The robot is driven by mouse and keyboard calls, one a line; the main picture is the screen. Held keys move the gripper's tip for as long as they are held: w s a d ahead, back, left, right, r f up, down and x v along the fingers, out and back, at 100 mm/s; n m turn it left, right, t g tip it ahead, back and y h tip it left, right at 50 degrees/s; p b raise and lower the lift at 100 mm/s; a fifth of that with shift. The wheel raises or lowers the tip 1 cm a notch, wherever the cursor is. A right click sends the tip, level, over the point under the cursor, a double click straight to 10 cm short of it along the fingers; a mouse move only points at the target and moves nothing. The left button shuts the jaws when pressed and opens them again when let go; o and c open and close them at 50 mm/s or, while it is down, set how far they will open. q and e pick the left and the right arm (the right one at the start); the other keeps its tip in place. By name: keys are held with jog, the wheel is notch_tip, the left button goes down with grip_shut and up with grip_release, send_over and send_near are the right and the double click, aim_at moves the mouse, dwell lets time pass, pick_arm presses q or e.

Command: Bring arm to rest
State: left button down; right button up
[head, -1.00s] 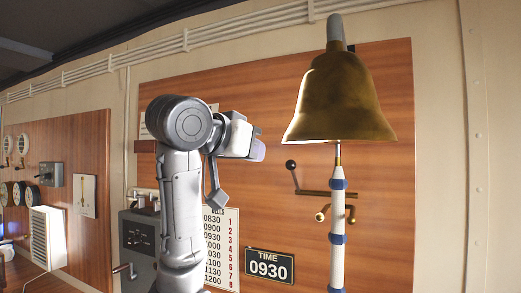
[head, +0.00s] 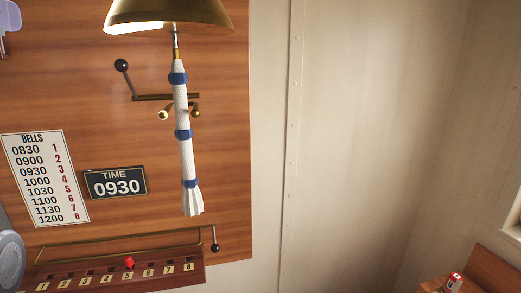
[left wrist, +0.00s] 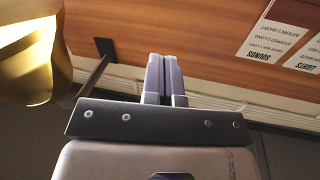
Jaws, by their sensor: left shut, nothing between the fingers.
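My left gripper (head: 8,20) is only partly in the head view, cut off at the top left corner. A rounded part of my arm (head: 10,262) shows at the left edge of the head view. The brass bell (head: 170,12) hangs at the top, right of my gripper and apart from it. Its white rope with blue bands (head: 184,140) hangs down, slightly tilted in the picture. My right gripper is not in view.
The wooden panel (head: 60,95) bears a bells table (head: 45,180), a time plate reading 0930 (head: 116,184) and a black-knobbed lever (head: 122,66). Below is a numbered rack (head: 110,275) with a red peg (head: 129,262) at 5. The wall (head: 350,130) to the right is bare.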

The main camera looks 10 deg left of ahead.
pick_arm(q)
jog(key=s+d+r+t+y, duration=0.2)
jog(key=s+d+r+t, duration=0.15)
jog(key=s+d, duration=0.2)
notch_tip(320, 180, down, 4)
jog(key=w+d+m+t, duration=0.1)
jog(key=d+m, duration=0.1)
jog(key=w+d+f+m+g+h+p, duration=0.1)
jog(key=w+d+f+h, duration=0.15)
jog(key=f, duration=0.75)
jog(key=w+d+f+m+g+h, duration=0.1)
jog(key=w+d+f+g, duration=0.2)
jog(key=f, duration=0.8)
jog(key=w+d+f+h+p, duration=0.1)
jog(key=w+d+f+h, duration=0.3)
jog(key=f, duration=0.6)
jog(key=s+d+f+g, duration=0.1)
jog(key=s+f+g, duration=0.15)
jog(key=f, duration=0.95)
jog(key=s+f+g, duration=0.2)
jog(key=f+g, duration=0.1)
jog(key=f, duration=0.9)
jog(key=s+d+f+g+p, duration=0.2)
jog(key=s+f+g, duration=0.6)
jog(key=s+f, duration=1.4)
jog(key=shift+s+g, duration=0.4)
jog(key=shift+s, duration=0.25)
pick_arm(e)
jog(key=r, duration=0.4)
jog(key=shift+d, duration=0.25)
